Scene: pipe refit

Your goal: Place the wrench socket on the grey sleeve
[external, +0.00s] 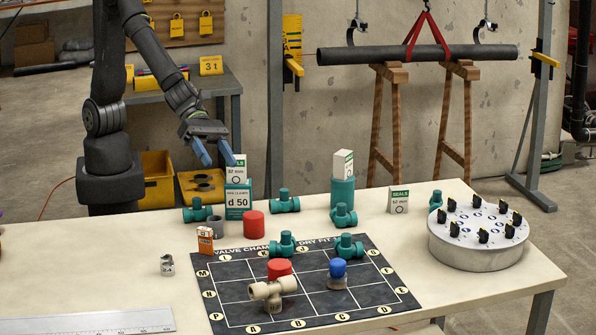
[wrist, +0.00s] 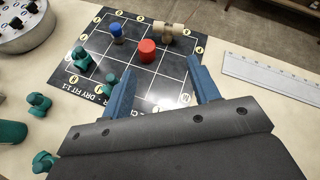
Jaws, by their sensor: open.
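The wrench socket (external: 167,264), a small silvery metal piece, stands on the bare table left of the dark mat in the external view. The grey sleeve (external: 215,227), a short grey cylinder, stands farther back, beside a teal fitting and behind a small orange box. Neither can be made out in the wrist view. My gripper (external: 217,164) is open and empty, with blue fingers, raised above the table's back edge, behind the sleeve. In the wrist view my gripper (wrist: 162,66) has its fingers wide apart, with the mat beyond them.
The dark gridded mat (external: 235,313) holds a beige tee (external: 267,290), red and blue cylinders and teal fittings. The orange box (external: 205,240) stands close to the sleeve. A green d 50 box (external: 238,200) and red cylinder (external: 253,225) stand to its right. A ruler (external: 90,322) lies in front.

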